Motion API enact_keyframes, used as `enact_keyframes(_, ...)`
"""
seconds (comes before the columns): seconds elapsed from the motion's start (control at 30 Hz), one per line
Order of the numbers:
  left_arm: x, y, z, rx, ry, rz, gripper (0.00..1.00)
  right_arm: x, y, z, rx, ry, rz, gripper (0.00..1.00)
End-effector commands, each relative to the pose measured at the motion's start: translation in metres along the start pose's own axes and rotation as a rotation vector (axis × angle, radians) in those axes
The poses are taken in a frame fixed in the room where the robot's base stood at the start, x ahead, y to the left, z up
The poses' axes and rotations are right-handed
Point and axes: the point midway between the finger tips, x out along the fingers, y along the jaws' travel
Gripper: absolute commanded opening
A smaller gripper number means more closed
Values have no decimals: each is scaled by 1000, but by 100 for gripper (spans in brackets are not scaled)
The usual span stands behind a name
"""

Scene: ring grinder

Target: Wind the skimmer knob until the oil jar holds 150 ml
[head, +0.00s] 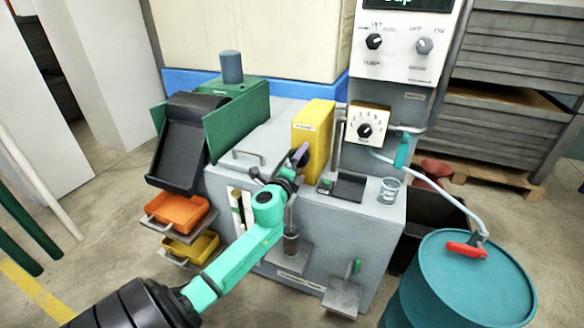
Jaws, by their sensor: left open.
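The yellow box (312,142), which looks like the skimmer, stands on the grey machine top. A purple knob (301,152) is on its front left side. My left gripper (291,167) is open right at the knob; I cannot tell whether its fingers touch it. A small jar (291,241) with dark brown content, likely the oil jar, stands on a small shelf on the machine's front, below the gripper. Its level and any markings are too small to read, and my arm is close in front of it. My right gripper is out of view.
A clear glass beaker (389,190) stands at the machine's right edge. A dial box (367,122) is on the post behind. An orange bin (176,211) and a yellow bin (190,246) sit at left. A teal drum (462,285) with a red lever stands at right.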

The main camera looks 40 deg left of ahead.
Motion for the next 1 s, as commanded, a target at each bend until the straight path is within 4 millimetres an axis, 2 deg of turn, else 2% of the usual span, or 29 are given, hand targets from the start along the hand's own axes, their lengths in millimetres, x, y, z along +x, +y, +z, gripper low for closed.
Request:
enact_keyframes(0.17,-33,2,-1,-1,2,5,100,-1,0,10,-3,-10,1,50)
enact_keyframes(0.37,-87,2,0,-1,1,6,100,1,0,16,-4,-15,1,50)
enact_keyframes(0.47,-113,3,0,0,-1,6,100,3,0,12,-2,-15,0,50)
enact_keyframes(0.53,-126,3,-1,-2,1,5,100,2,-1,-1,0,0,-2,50)
enact_keyframes(0.63,-136,1,0,1,0,3,100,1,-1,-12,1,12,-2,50)
enact_keyframes(1.0,-138,0,0,1,0,1,100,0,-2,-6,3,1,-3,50)
